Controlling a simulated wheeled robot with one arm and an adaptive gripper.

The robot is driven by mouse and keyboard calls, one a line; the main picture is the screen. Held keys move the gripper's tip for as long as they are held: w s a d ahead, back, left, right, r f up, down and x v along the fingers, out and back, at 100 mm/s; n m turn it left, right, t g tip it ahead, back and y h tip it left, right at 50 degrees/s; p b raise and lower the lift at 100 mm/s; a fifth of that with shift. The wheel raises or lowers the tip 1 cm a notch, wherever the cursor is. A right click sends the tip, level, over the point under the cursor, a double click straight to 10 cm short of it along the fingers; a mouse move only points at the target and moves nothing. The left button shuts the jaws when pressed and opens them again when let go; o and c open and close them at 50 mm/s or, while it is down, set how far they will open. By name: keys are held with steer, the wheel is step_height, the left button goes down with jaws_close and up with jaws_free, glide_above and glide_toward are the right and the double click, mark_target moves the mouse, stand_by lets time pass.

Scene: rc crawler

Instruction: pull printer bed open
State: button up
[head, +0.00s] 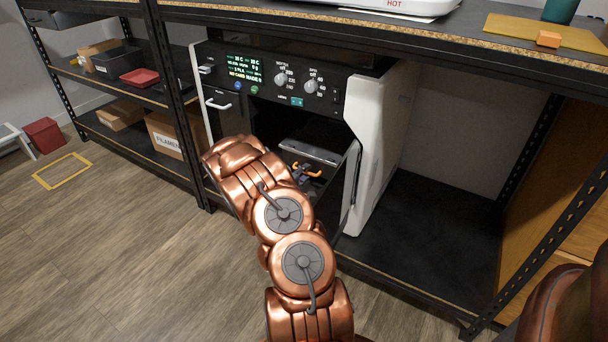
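The printer (385,130) is a white and black machine on the lower shelf, with a lit display and knobs on its front. Its front is open, and a dark panel (352,185) stands out at the right of the opening. A flat grey plate (310,151), apparently the printer bed, shows inside the opening. Just below it is a small dark piece with orange parts (312,173); I cannot tell whether it is a handle or part of my gripper. My copper arm reaches up to the opening and hides its left part. I cannot make out my gripper's fingers or any contact with the bed.
The black shelf top (350,32) overhangs the printer. Metal posts (182,110) flank it. A white door handle (217,103) is left of the opening. Left shelves hold boxes and a red tray (139,78). The shelf floor (430,225) right of the printer is clear.

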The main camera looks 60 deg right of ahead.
jaws_close()
steer(key=shift+a+p, duration=0.1)
steer(key=shift+p, duration=0.2)
stand_by(0.3)
